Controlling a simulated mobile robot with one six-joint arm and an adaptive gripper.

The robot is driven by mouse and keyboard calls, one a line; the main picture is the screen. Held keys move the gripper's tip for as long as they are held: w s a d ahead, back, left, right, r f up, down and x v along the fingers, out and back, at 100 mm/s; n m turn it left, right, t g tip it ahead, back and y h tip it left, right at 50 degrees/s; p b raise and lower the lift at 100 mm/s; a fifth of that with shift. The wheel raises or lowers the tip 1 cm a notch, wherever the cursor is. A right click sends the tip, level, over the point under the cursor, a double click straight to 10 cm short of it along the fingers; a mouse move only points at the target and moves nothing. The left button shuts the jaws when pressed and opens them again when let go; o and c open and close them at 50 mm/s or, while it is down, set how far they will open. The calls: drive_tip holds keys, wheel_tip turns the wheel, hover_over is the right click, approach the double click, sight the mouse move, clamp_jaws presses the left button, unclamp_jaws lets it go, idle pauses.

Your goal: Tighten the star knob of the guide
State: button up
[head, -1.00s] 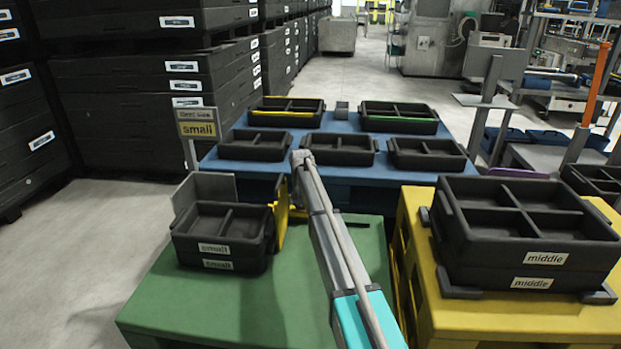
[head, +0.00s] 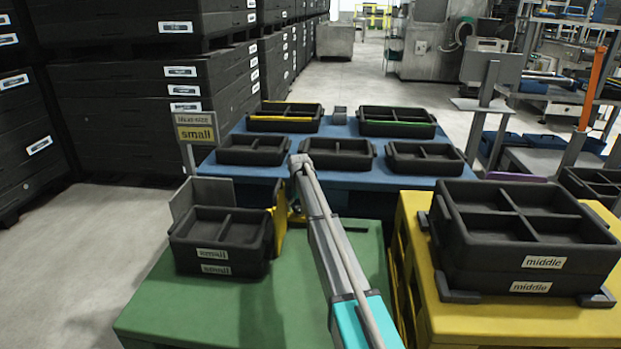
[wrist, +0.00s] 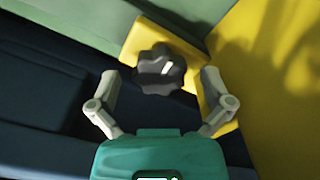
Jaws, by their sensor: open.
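The star knob (wrist: 161,70) is dark with a lobed rim and a small white mark. It sits on a yellow bracket of the guide in the wrist view. The yellow guide (head: 279,212) stands at the right side of the small crates in the head view. My gripper (wrist: 157,88) is open, with one finger on each side of the knob. In the head view my arm hides most of the knob area.
Stacked small crates (head: 221,245) stand on the green table (head: 190,312). Middle crates (head: 530,240) stand on the yellow table (head: 480,322) at right. A blue table (head: 345,180) with several crates lies behind. A small sign (head: 195,127) stands at left.

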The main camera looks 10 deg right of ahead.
sight(300, 207)
drive_tip(key=n, duration=0.7)
drive_tip(key=shift+w+d, duration=0.1)
drive_tip(key=shift+d, duration=0.05)
drive_tip(key=n, duration=0.6)
drive_tip(key=shift+w, duration=0.1)
drive_tip(key=n, duration=0.7)
drive_tip(key=shift+w, duration=0.1)
drive_tip(key=n, duration=0.6)
drive_tip(key=shift+w+n, duration=0.1)
drive_tip(key=shift+n, duration=0.2)
wheel_tip(300, 207, up, 14)
drive_tip(key=p, duration=1.4)
drive_tip(key=s+r+m+p, duration=0.5)
drive_tip(key=s+m, duration=0.1)
drive_tip(key=s, duration=0.4)
drive_tip(key=s+r+m+p, duration=0.6)
drive_tip(key=s+m, duration=0.1)
drive_tip(key=s, duration=0.4)
drive_tip(key=shift+m, duration=0.3)
